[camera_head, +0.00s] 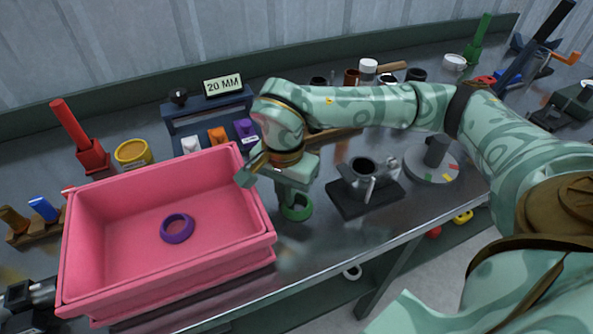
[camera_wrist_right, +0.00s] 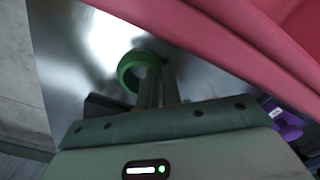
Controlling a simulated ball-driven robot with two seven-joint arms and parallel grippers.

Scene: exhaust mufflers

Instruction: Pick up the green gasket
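The green gasket (camera_head: 297,210) is a ring at the bench top, just right of the pink bin, under my right gripper (camera_head: 294,197). In the right wrist view the green gasket (camera_wrist_right: 126,75) lies at the tips of my right gripper (camera_wrist_right: 157,75). The two fingers are close together at the ring's rim and look shut on it. The fingers hide part of the rim. I cannot tell whether the gasket is clear of the bench. My left gripper is not clearly in view.
The pink bin (camera_head: 110,205) holds a purple ring (camera_head: 177,228); its wall is close beside my right gripper. A dark fixture (camera_head: 365,190) and a round grey plate (camera_head: 432,166) stand to the right. A rack with a "20 MM" sign (camera_head: 223,85) stands behind.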

